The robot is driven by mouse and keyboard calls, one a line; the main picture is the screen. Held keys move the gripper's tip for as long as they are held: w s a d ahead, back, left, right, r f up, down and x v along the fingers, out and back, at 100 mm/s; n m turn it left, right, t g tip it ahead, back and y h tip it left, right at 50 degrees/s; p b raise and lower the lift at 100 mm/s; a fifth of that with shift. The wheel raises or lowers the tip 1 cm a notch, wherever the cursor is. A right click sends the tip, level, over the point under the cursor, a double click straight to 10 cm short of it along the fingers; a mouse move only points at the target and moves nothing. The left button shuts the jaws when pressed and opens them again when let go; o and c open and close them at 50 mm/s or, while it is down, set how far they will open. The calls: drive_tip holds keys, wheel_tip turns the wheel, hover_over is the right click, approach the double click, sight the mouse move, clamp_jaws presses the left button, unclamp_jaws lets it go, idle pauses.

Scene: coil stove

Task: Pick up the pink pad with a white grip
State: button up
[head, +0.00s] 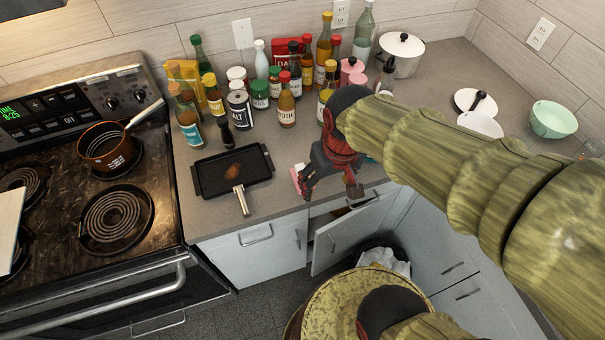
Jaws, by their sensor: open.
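A small pink and white item (296,177), which looks like the pink pad, lies near the counter's front edge. Only its left part shows. My gripper (329,182) is open just to its right, with its left finger overlapping the pad in the head view. I cannot tell whether the finger touches it. The white grip is not clearly visible, as my gripper hides part of this spot.
A black tray pan (207,178) with a brown item stands left of my gripper. Several bottles and jars crowd the counter behind. A cabinet door (345,240) hangs open below. The stove (75,190) with a copper pot (107,150) is at left.

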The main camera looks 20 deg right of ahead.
sight(303, 166)
drive_tip(key=shift+g, duration=0.4)
drive_tip(key=w+f, duration=0.4)
drive_tip(key=w, duration=0.1)
drive_tip(key=w+f+p, duration=0.1)
drive_tip(key=w+f, duration=0.3)
drive_tip(key=w, duration=0.1)
drive_tip(key=w+f, duration=0.4)
drive_tip(key=w, duration=0.1)
drive_tip(key=shift+w+f, duration=0.2)
drive_tip(key=shift+f, duration=0.45)
drive_tip(key=shift+w+f, duration=0.15)
drive_tip(key=shift+f, duration=0.5)
drive_tip(key=f, duration=0.3)
drive_tip(key=f+b, duration=0.1)
drive_tip(key=f, duration=0.1)
drive_tip(key=shift+w, duration=0.25)
drive_tip(key=shift+r, duration=0.1)
drive_tip(key=shift+c, duration=0.6)
drive_tip(key=c, duration=1.1)
drive_tip(key=shift+c, duration=0.7)
